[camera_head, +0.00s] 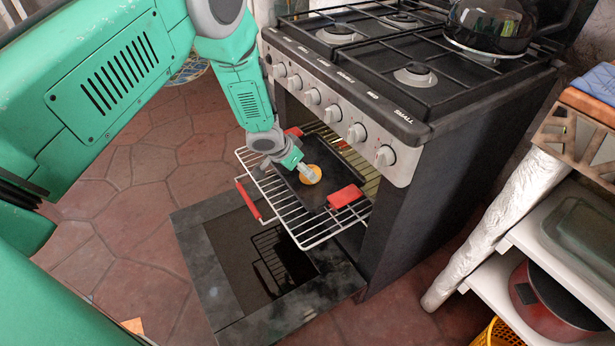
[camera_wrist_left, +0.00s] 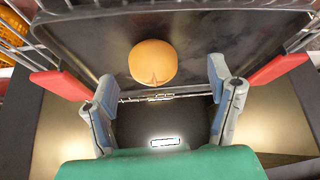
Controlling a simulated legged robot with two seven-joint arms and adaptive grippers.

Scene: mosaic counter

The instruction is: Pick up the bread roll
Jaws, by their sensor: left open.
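The bread roll (camera_head: 310,174) is small, round and golden brown. It lies on a dark baking tray (camera_head: 312,190) with red grips, on the pulled-out wire rack of the open oven. My left gripper (camera_head: 306,172) reaches down to the tray from the left, right at the roll in the head view. In the left wrist view the roll (camera_wrist_left: 153,62) lies beyond and between the two open fingers (camera_wrist_left: 160,90), with visible space between the fingertips and the roll. Nothing is held. My right gripper is not in view.
The oven rack (camera_head: 305,236) sticks out over the lowered oven door (camera_head: 262,262). The stove top (camera_head: 400,60) with its row of knobs stands just above and behind the tray. A shelf with a red pot (camera_head: 552,300) is at the right.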

